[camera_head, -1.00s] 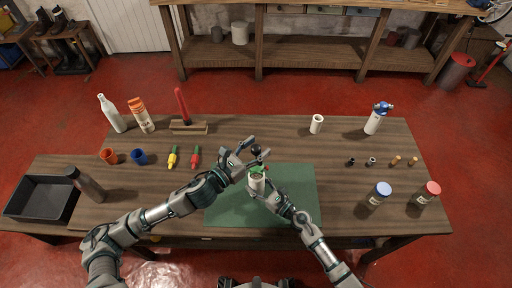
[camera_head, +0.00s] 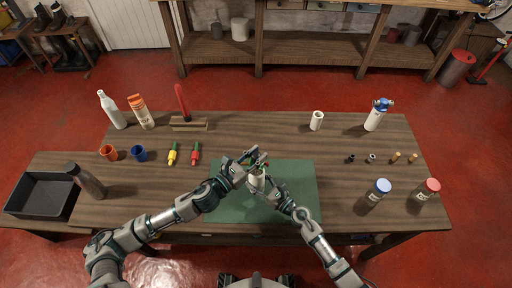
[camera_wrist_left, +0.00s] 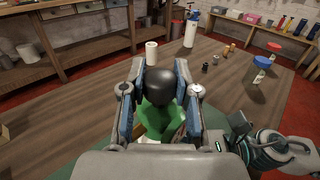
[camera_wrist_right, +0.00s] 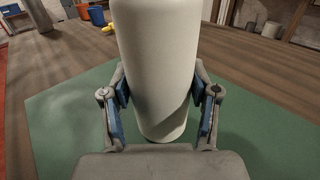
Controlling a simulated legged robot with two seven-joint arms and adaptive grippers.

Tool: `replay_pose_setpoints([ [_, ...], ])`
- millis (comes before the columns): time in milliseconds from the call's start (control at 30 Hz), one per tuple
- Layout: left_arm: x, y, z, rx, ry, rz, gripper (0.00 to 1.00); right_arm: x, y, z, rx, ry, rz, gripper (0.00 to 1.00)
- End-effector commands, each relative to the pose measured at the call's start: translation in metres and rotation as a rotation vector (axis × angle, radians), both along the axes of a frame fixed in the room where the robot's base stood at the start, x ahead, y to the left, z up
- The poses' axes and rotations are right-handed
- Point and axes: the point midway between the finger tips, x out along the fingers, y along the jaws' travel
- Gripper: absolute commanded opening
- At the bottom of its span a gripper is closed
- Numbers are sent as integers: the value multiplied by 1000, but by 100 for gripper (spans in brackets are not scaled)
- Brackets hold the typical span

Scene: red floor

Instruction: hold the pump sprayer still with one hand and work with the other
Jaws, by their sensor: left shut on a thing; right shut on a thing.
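The pump sprayer (camera_head: 257,183) stands on the green mat (camera_head: 295,205), with a white body, a green head and a black knob. My right gripper (camera_wrist_right: 160,105) is shut on the white body, one finger on each side. My left gripper (camera_head: 257,160) is over the sprayer's top, shut on the black knob (camera_wrist_left: 181,82). The green head (camera_wrist_left: 155,122) shows below the knob in the left wrist view. In the head view my left fingers hide most of the sprayer's top.
A white bottle with a blue head (camera_head: 378,115) and a white cylinder (camera_head: 316,121) stand at the back right. Jars with blue (camera_head: 382,186) and red lids (camera_head: 432,185) are at the right. A black tray (camera_head: 42,196) is at the far left. The mat's right part is clear.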

Motion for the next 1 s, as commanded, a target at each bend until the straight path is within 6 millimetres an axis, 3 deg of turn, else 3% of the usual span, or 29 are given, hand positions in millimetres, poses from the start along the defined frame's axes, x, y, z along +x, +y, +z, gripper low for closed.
replay_pose_setpoints([
  [300,1,2,-11,10,11,8,0,0,0,0,0,0,2,7],
  [333,1,2,-11,9,12,8,35,0,0,0,0,0,2,7],
  [433,1,2,-10,8,10,6,58,0,0,0,0,0,2,7],
  [767,-1,2,-7,4,6,4,58,0,0,0,-1,-1,0,7],
  [1000,-28,29,-8,8,8,5,58,0,-1,0,-1,-1,-1,7],
])
